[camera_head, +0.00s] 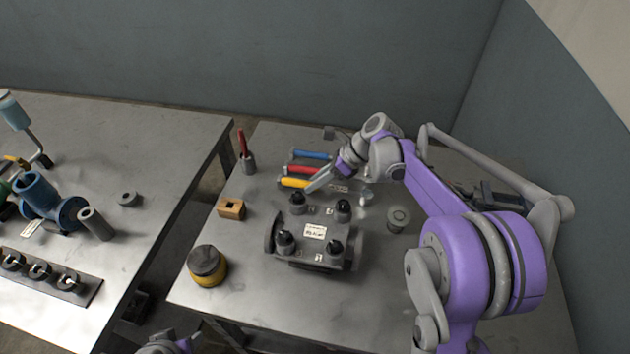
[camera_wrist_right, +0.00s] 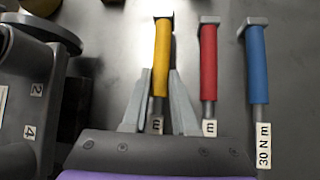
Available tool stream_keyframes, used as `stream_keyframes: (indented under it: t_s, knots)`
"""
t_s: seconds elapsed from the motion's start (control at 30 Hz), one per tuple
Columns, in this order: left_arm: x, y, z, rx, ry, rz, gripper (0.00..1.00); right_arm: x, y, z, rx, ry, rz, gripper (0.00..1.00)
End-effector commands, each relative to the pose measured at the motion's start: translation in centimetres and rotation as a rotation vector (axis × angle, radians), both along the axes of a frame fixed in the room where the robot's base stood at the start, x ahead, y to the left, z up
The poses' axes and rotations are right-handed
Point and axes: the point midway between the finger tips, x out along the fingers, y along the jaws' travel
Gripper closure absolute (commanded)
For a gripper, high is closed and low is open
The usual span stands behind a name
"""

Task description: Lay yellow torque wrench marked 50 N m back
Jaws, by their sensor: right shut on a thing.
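The yellow torque wrench (camera_head: 293,182) lies in a row with a red wrench (camera_head: 303,170) and a blue wrench (camera_head: 313,155) on the right table. My right gripper (camera_head: 312,186) is shut on the yellow wrench. In the right wrist view the yellow handle (camera_wrist_right: 162,50) sticks out past the fingertips (camera_wrist_right: 160,84), and its label is mostly hidden by the gripper. I cannot tell whether the wrench touches the table. The blue wrench (camera_wrist_right: 258,65) is marked 30 N m; the label of the red wrench (camera_wrist_right: 208,65) is partly hidden. My left gripper is out of view.
A dark fixture with black knobs (camera_head: 300,265) stands in front of the wrenches. A gap separates the left table (camera_head: 160,170).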

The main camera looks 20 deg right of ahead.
Motion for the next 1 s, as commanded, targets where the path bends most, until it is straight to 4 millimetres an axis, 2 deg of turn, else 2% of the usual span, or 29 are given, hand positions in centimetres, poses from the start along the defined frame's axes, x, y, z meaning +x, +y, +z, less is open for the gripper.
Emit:
stream_keyframes:
  t_s: [0.7, 0.73, 0.9, 1.0]
  knots:
    - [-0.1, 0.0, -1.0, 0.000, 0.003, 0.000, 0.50, 0.0, 0.0, -1.3, 0.001, -0.001, 0.000, 1.00]
    - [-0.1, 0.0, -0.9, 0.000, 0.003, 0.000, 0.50, 0.0, 0.0, -1.2, 0.001, -0.001, 0.000, 0.68]
    - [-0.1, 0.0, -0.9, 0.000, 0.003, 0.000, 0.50, 0.0, 0.0, -1.2, 0.000, 0.000, 0.000, 0.38]
    - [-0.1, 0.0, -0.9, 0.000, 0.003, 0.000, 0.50, 0.0, 0.0, -1.2, 0.000, 0.000, 0.000, 0.38]
